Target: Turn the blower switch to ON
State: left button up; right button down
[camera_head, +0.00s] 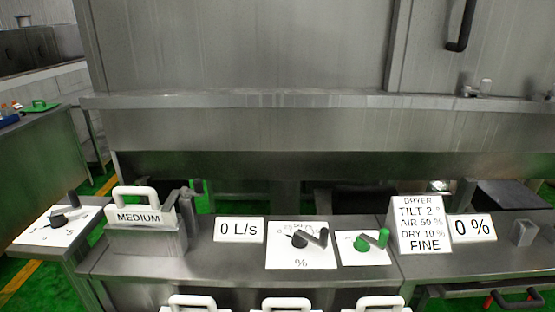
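The bar points up and to the right. It looks like a switch, but I can read no blower or ON label on it. Neither of my grippers shows in this view, and nothing touches the knobs.
A "0 L/s" sign (239,230), a "0 %" sign (473,228) and a DRYER card (421,224) stand on the console (205,262). A "MEDIUM" sign with a handle (138,217) is at left, near another dial plate (50,236). Several white handles (286,302) show along the bottom edge.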

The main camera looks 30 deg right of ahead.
aim_at(362, 242)
jog(key=k+l+z, duration=0.1)
jog(key=z, duration=1.45)
